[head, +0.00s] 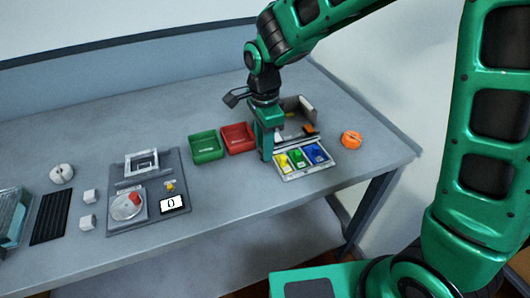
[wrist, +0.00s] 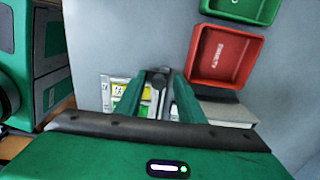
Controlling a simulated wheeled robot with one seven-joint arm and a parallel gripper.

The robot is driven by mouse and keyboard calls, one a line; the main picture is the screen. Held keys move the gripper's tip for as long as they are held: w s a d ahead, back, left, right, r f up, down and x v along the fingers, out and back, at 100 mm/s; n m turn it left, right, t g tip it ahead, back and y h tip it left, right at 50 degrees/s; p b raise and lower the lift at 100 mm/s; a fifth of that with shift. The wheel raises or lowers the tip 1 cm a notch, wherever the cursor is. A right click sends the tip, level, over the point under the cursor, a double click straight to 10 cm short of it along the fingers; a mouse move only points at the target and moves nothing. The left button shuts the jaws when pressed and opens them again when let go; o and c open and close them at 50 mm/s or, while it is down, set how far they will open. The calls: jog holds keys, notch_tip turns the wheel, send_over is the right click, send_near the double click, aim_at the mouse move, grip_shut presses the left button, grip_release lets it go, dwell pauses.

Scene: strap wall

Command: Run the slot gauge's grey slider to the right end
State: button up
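My gripper (head: 266,155) points down at the left end of the tray with yellow, green and blue pieces (head: 318,168). Behind these pieces runs a pale bar with a dark line (head: 303,142), which may be the slot gauge; I cannot be sure. In the wrist view, my gripper's fingertips (wrist: 162,74) stand apart with a small dark grey piece (wrist: 158,77) between or just beyond them. It may be the grey slider. I cannot tell whether the fingers touch it. In the head view the gripper hides that spot.
A red bin (head: 238,138) and a green bin (head: 207,147) stand just left of my gripper. An open grey box (head: 300,112) is behind, and an orange round object (head: 351,139) is to the right. A panel with a dial and display (head: 148,190) lies further left.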

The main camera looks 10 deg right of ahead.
jog(key=shift+s+d+f, duration=0.25)
jog(key=shift+d+f, duration=0.05)
jog(key=shift+f, duration=0.25)
jog(key=shift+w+r, duration=0.1)
jog(key=shift+r, duration=0.25)
jog(key=shift+w+a+r, duration=0.15)
jog(key=shift+w+r, duration=0.4)
jog(key=shift+w, duration=0.35)
jog(key=shift+s+r, duration=0.25)
jog(key=shift+r, duration=0.3)
jog(key=shift+s+r, duration=0.25)
jog(key=shift+r, duration=0.3)
jog(key=shift+s+r, duration=0.2)
jog(key=shift+r, duration=0.85)
jog(key=shift+c, duration=0.6)
jog(key=shift+r, duration=0.15)
jog(key=c, duration=0.5)
jog(key=shift+r, duration=2.9)
jog(key=shift+c, duration=0.2)
